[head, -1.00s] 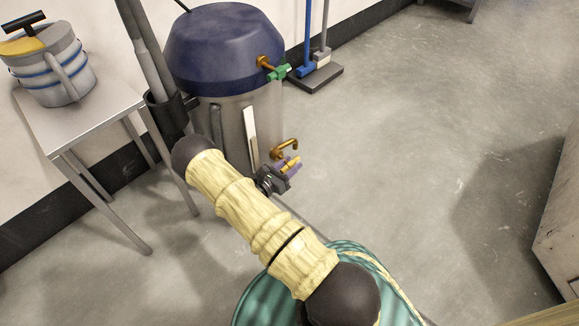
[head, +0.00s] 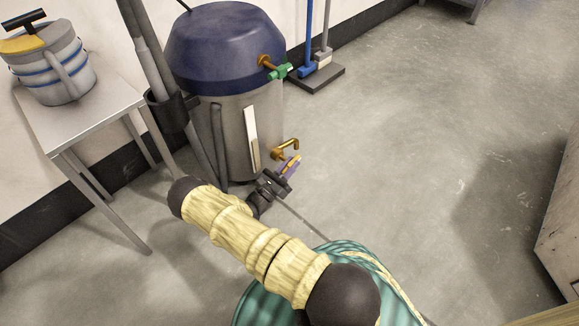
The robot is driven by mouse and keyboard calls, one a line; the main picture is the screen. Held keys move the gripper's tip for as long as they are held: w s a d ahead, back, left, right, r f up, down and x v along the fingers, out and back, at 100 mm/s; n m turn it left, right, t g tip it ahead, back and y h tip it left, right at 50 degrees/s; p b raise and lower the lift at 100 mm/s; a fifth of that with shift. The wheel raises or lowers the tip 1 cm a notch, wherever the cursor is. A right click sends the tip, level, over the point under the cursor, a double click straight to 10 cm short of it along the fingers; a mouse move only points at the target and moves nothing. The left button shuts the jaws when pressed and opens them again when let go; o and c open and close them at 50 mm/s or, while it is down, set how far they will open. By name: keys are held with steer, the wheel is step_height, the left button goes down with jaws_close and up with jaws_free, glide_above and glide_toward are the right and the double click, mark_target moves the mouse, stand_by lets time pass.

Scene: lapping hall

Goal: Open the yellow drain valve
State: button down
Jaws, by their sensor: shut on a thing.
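The yellow drain valve handle (head: 293,161) is low on the right side of the grey tank (head: 236,125) with the blue top. It sits just below a brass spout (head: 286,149). My gripper (head: 289,166) has purple fingertips and is shut on the yellow handle, coming from below and left. The fingers hide part of the handle, and its joint to the tank is not clear. The handle slants up to the right.
A green-handled tap (head: 279,71) is higher on the tank. A grey table (head: 80,115) with a striped pot (head: 55,70) stands at left. A blue broom (head: 306,50) stands behind. A teal hose coil (head: 262,304) is at the bottom. Floor at right is clear.

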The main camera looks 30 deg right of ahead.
steer(key=shift+d+f+t+h, duration=0.1)
steer(key=shift+t+h, duration=0.2)
steer(key=shift+h, duration=0.5)
steer(key=c, duration=1.3)
jaws_free()
steer(key=shift+c, duration=0.2)
steer(key=shift+s+a+f, duration=0.2)
steer(key=shift+a+f, duration=0.1)
steer(key=shift+a, duration=0.25)
steer(key=s+a, duration=0.4)
steer(key=a, duration=0.7)
steer(key=shift+a+p, duration=0.15)
steer(key=shift+p, duration=0.15)
